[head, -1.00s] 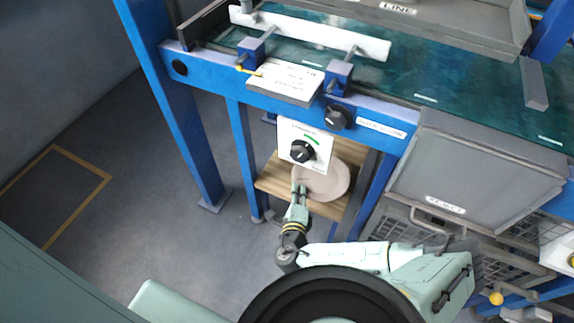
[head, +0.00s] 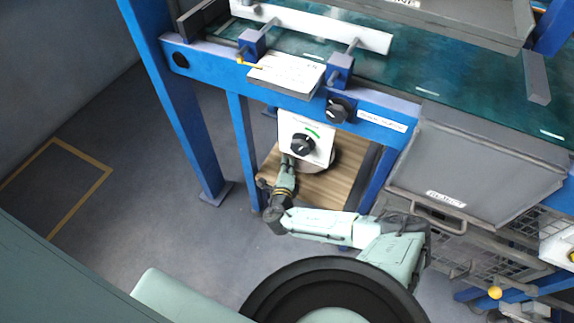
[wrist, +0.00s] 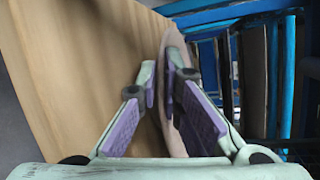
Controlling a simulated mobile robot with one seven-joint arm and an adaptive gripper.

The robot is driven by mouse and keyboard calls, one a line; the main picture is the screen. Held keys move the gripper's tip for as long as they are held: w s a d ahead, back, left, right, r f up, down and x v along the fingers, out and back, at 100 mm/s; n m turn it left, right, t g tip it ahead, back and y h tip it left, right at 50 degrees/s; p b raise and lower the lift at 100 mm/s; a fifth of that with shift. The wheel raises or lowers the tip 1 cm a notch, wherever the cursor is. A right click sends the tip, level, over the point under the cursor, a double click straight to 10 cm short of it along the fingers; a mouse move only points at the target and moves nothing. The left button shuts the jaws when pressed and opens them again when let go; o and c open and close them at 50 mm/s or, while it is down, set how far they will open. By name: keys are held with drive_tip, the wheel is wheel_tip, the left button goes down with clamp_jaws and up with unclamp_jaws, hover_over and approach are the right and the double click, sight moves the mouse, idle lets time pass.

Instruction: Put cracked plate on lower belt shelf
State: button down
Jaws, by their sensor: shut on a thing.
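My gripper (head: 288,162) reaches under the blue frame and is shut on the rim of a pale pinkish plate (head: 323,163). In the head view the white dial panel hides most of the plate. The wrist view shows the plate (wrist: 173,138) nearly edge-on between the purple finger pads of my gripper (wrist: 164,88). No crack can be made out. The wooden lower shelf (head: 335,190) lies below the plate; its boards (wrist: 75,65) fill the left of the wrist view. I cannot tell whether plate and shelf touch.
The white dial panel (head: 306,138) hangs just above my gripper. Blue legs (head: 243,150) stand left of the shelf. A grey reject bin (head: 470,180) and wire baskets (head: 500,240) are at right. The floor (head: 130,215) at left is clear.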

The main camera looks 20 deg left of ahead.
drive_tip(key=c, duration=1.8)
unclamp_jaws()
drive_tip(key=shift+o, duration=0.2)
drive_tip(key=shift+r, duration=0.1)
